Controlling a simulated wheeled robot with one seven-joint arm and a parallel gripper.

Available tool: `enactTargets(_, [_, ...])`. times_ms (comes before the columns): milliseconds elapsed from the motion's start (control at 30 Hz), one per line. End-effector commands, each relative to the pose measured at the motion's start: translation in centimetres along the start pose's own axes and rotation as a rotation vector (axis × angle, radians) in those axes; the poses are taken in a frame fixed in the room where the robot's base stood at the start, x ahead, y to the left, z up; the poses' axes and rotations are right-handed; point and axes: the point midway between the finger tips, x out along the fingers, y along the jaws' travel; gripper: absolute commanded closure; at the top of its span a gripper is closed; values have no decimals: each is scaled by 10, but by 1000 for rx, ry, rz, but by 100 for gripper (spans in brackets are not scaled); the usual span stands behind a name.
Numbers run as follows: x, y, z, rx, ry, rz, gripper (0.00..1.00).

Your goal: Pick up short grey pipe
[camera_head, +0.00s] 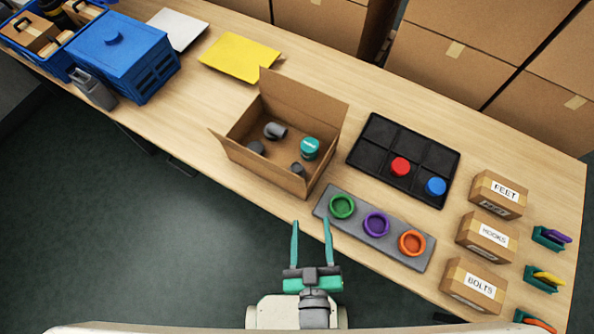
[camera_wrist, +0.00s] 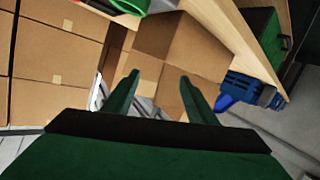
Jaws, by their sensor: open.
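Several grey pipe pieces lie in an open cardboard box (camera_head: 240,157) on the table. One is a larger light-ended grey piece (camera_head: 275,130). A short dark grey piece (camera_head: 256,147) is at the box's left side, and another small grey piece (camera_head: 298,168) is near its front right wall, partly hidden. I cannot tell for sure which is the short grey pipe. My gripper (camera_head: 311,222) is open and empty, in front of the box and apart from it. In the wrist view my open fingers (camera_wrist: 159,80) point toward cardboard; no pipe is clear there.
To the right are a grey ring plate (camera_head: 327,206), a black tray (camera_head: 361,160) and labelled cartons (camera_head: 480,282). A blue crate (camera_head: 123,60) and yellow sheet (camera_head: 239,56) are to the left.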

Motion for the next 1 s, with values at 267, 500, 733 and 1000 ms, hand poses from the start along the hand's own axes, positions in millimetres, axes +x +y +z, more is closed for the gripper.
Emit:
enactTargets(267, [89,63,-21,-249,29,94,48])
enactTargets(500, [153,126,-60,-383,32,248,48])
enactTargets(733, [197,186,-107,-428,12,428,48])
enactTargets(1000, [224,250,-155,-373,-52,644,48])
